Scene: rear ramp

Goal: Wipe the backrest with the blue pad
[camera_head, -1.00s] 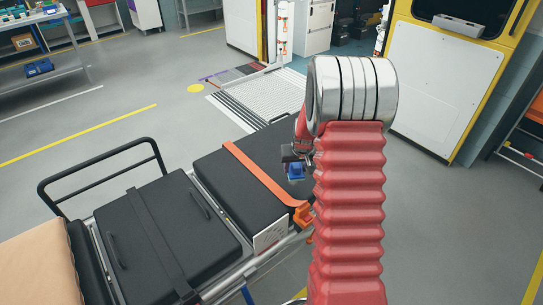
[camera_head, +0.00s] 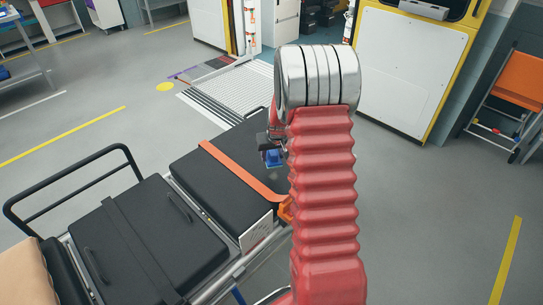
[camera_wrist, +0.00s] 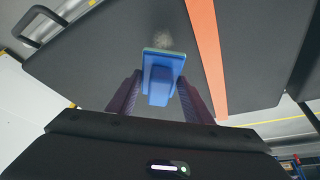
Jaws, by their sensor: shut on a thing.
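My gripper (camera_wrist: 158,95) is shut on the blue pad (camera_wrist: 160,70), which sits between its two fingers in the wrist view. The pad also shows in the head view (camera_head: 273,158), just left of my red arm. The black backrest (camera_wrist: 110,50) lies beyond the pad, with a pale smudge (camera_wrist: 162,37) on it close to the pad's far edge. In the head view the backrest (camera_head: 215,190) is the far black section of the stretcher, partly hidden by my arm. I cannot tell whether the pad touches it.
An orange strap (camera_head: 240,172) crosses the backrest, right of the pad in the wrist view (camera_wrist: 207,55). A ramp (camera_head: 222,98) lies behind.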

